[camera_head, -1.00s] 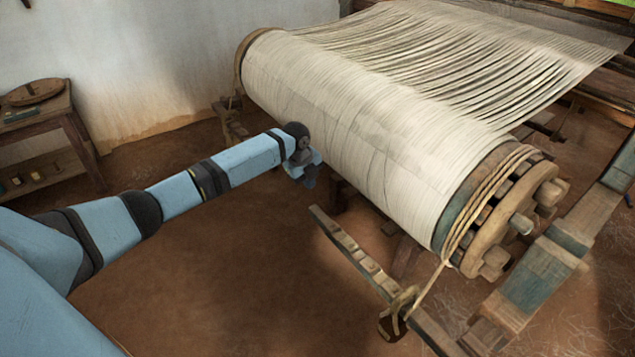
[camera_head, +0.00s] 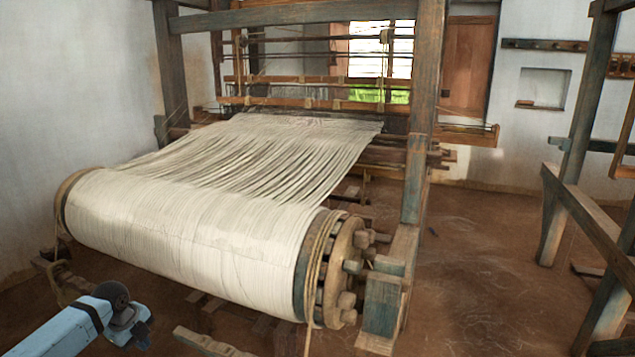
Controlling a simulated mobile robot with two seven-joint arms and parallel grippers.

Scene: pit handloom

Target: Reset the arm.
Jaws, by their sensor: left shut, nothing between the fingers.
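My left arm comes in at the bottom left, pale blue with dark bands. My left gripper (camera_head: 140,337) is shut and empty, low in front of the warp beam's left part and apart from it in the picture. The warp beam (camera_head: 190,222) is a large roll wound with off-white yarn, with a wooden, rope-wound end (camera_head: 342,265) on its right. Most of my left arm is out of the frame. My right arm and gripper do not show.
The loom's wooden post (camera_head: 424,120) stands right of the beam, with the warp sheet (camera_head: 270,150) running back to the frame. Another timber frame (camera_head: 575,150) stands at the right. The brown floor (camera_head: 480,270) between them is mostly clear. A short notched wooden bar (camera_head: 205,343) lies low at the bottom.

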